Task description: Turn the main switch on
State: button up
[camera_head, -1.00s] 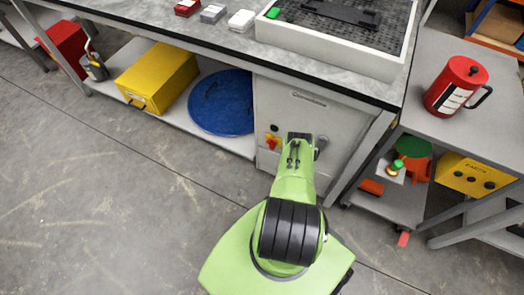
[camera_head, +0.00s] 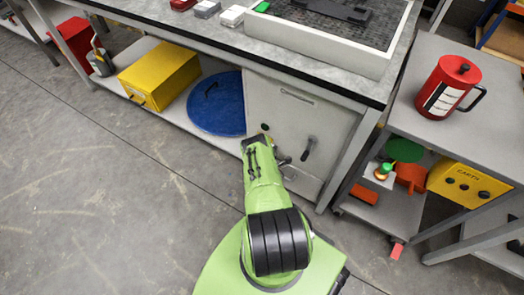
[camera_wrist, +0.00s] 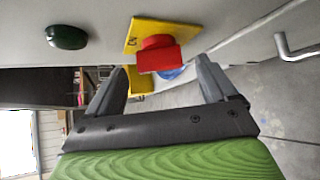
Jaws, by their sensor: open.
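The main switch (camera_wrist: 158,55) is a red knob on a yellow plate (camera_wrist: 135,38), set on the front of a light grey cabinet (camera_head: 285,110). In the wrist view my gripper (camera_wrist: 160,68) is open, with one finger on each side of the red knob and the knob showing between the tips. I cannot tell whether the fingers touch it. In the head view my gripper (camera_head: 258,140) is at the cabinet front and hides the switch.
A dark green button (camera_wrist: 66,37) is beside the switch. A grey lever handle (camera_head: 308,148) is on the cabinet, right of my gripper. The bench (camera_head: 330,85) overhangs above. A blue disc (camera_head: 215,103) and yellow box (camera_head: 158,74) lie on the shelf at left.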

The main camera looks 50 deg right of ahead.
jog(key=shift+b+x, duration=0.45)
jog(key=shift+x, duration=0.95)
jog(key=c, duration=1.1)
jog(key=shift+o, duration=0.2)
jog(key=shift+m+t, duration=0.4)
jog(key=shift+t, duration=0.2)
jog(key=o, duration=1.1)
jog(key=shift+c, duration=0.2)
jog(key=p+v, duration=0.3)
jog(key=v, duration=1.3)
jog(key=shift+f, duration=0.1)
jog(key=shift+c, duration=0.3)
